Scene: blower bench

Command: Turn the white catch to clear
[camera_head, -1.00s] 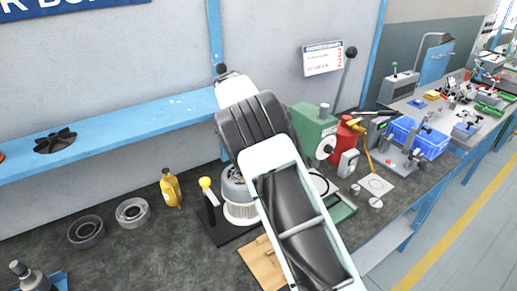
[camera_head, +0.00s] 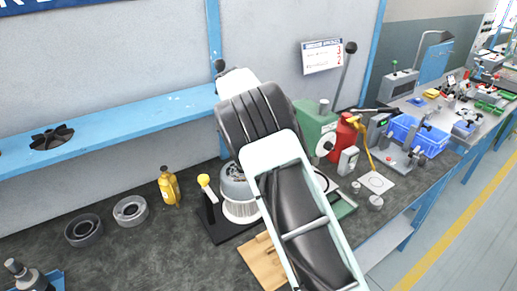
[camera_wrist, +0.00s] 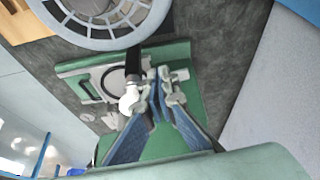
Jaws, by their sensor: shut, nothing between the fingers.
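A white rounded piece (camera_wrist: 131,99), which looks like the catch, sits at the end of a black bar in the wrist view. Behind it is a pale plate with a black ring on a green tray (camera_wrist: 178,52). My gripper (camera_wrist: 158,88) is shut and empty, its fingertips just right of the white piece; I cannot tell whether they touch it. In the head view my arm hides the gripper and the catch; only the right part of the green tray (camera_head: 343,208) shows beside the arm.
A grey blower with a ribbed white ring (camera_head: 240,207) stands left of my arm; its round grille (camera_wrist: 100,40) fills the wrist view's top. A yellow-knobbed lever (camera_head: 205,182) is beside it. A green machine (camera_head: 313,130) and red can (camera_head: 345,135) stand right.

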